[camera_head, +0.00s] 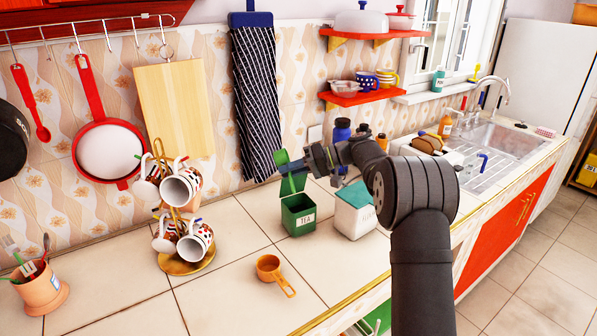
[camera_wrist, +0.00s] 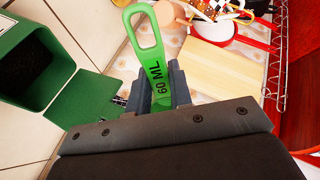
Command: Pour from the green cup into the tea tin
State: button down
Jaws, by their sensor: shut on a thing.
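My gripper (camera_head: 312,160) is shut on the green cup, a measuring cup. In the wrist view its flat handle (camera_wrist: 150,48), marked "60 ML" and with a hole at the end, sticks out between my gripper's fingers (camera_wrist: 160,92). The cup's bowl is hidden, so I cannot see what it holds or its tilt. The green tea tin (camera_head: 298,222), labelled TEA, stands upright on the counter with its lid (camera_head: 293,184) open. My gripper is above it, near the raised lid. In the wrist view the tin (camera_wrist: 18,85) is at the left, its inside dark.
A white tin with a green lid (camera_head: 355,215) stands right of the tea tin. An orange measuring cup (camera_head: 270,268) lies in front. A mug rack (camera_head: 187,263) stands left. Pans and a cutting board (camera_head: 178,110) hang behind. The front counter is mostly clear.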

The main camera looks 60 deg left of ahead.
jog(key=t+h, duration=0.2)
jog(key=t, duration=0.2)
jog(key=shift+s+h, duration=0.1)
jog(key=shift+h, duration=0.2)
jog(key=shift+s+a+t+h, duration=0.25)
jog(key=shift+t+h, duration=0.25)
jog(key=shift+t, duration=0.4)
jog(key=s+a+t+h, duration=0.3)
jog(key=s+t+h, duration=0.1)
jog(key=s+t, duration=0.1)
jog(key=shift+s+f+t, duration=0.15)
jog(key=shift+t, duration=0.45)
jog(key=shift+a, duration=0.1)
